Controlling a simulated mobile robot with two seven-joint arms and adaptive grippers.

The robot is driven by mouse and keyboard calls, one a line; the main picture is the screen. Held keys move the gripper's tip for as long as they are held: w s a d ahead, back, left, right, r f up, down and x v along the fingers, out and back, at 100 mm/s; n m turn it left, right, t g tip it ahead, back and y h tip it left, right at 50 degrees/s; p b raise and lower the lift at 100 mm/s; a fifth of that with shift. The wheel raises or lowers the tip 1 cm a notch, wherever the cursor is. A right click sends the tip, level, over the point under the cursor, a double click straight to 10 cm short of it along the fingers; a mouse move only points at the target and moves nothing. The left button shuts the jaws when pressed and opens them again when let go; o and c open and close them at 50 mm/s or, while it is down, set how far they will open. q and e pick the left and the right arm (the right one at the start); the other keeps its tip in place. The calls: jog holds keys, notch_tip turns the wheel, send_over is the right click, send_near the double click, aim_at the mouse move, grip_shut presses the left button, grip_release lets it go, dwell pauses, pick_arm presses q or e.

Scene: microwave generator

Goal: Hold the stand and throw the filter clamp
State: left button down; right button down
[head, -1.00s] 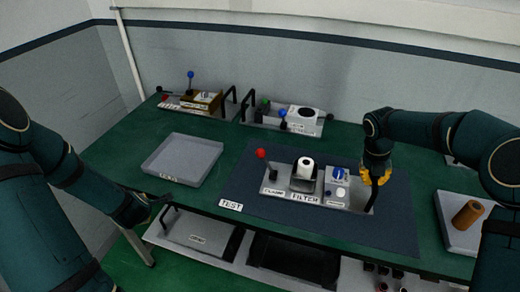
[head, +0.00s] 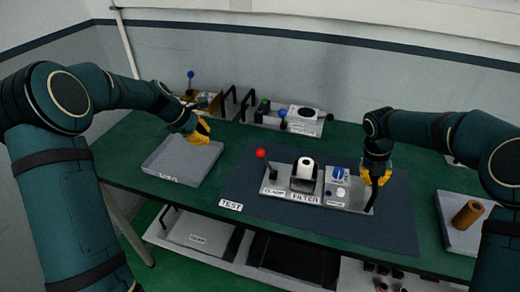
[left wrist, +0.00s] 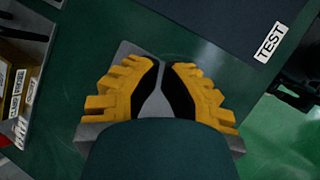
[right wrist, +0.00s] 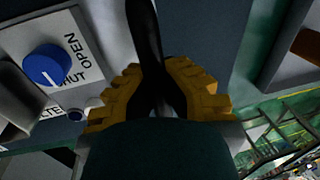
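The grey stand (head: 350,207) lies on the dark mat, with a white cylindrical filter (head: 307,165) in a black holder. The filter clamp's lever has a red ball (head: 260,153) at the stand's left end, above the CLAMP label (head: 273,191). My right gripper (head: 375,180) is at the stand's right end, shut on its black handle (right wrist: 145,35); the fingertips are partly hidden by the handle. My left gripper (head: 203,134) is above the grey tray, left of the red ball, apart from the stand. Its fingertips (left wrist: 161,66) are together and empty.
The shallow grey tray (head: 163,168) lies under my left gripper. Two small stands with black handles, one with a blue-ball lever (head: 190,75), are at the back. A blue knob (right wrist: 46,65) is beside my right gripper.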

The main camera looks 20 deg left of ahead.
pick_arm(q)
jog(key=d+r+m+g+h, duration=0.3)
jog(key=d+r+g, duration=0.1)
jog(key=d+r, duration=0.35)
jog(key=a+f+x, duration=0.1)
jog(key=x, duration=1)
jog(key=shift+f, duration=0.35)
jog(key=shift+d, duration=0.1)
jog(key=shift+d, duration=0.2)
dwell(0.7)
jog(key=shift+w+d, duration=0.1)
jog(key=shift+d, duration=0.45)
jog(key=shift+d, duration=0.15)
